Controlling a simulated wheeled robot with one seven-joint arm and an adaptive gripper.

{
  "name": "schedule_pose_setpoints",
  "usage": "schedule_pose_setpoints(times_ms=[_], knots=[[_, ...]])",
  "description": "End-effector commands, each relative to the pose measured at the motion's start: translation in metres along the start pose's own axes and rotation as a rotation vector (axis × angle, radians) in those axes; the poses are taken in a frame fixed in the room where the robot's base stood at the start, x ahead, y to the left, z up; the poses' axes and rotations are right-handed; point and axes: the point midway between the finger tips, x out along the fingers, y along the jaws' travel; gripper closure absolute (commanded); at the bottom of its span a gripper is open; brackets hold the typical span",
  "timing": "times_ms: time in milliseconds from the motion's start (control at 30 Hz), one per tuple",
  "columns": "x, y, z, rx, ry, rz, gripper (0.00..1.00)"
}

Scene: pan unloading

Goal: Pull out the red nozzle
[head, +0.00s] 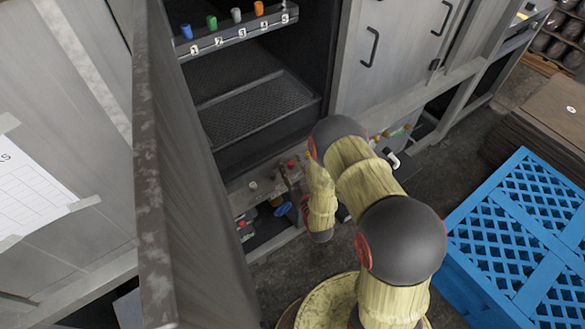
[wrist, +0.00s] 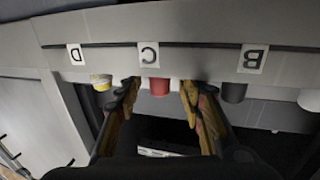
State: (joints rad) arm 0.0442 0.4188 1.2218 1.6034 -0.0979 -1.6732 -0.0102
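The red nozzle (wrist: 159,87) sits under the label C on a light panel in the wrist view. My gripper (wrist: 160,92) is open, with one finger on each side of the red nozzle. A gap shows between the nozzle and each fingertip, and I cannot tell how deep it lies between them. In the head view my arm hides the fingers. A small red spot (head: 291,163) shows near the cabinet's lower ledge there; I cannot tell if it is the same nozzle.
A yellow nozzle (wrist: 101,82) under D and a dark nozzle (wrist: 233,92) under B flank the red one. A white one (wrist: 308,100) is farther right. An open cabinet door (head: 185,190) stands left of my arm. A blue pallet (head: 520,230) lies to the right.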

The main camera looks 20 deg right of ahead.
Motion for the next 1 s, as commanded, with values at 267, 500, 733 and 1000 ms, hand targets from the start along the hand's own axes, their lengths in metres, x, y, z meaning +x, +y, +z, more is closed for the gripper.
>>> schedule_pose_setpoints(times_ms=[267, 500, 733, 1000], knots=[[-0.0001, 0.0000, 0.0000, 0.000, 0.000, 0.000, 0.68], [-0.0002, 0.0000, 0.0000, 0.000, 0.000, 0.000, 0.81], [-0.0002, 0.0000, 0.0000, 0.000, 0.000, 0.000, 0.94], [-0.0002, 0.0000, 0.0000, 0.000, 0.000, 0.000, 0.85]])
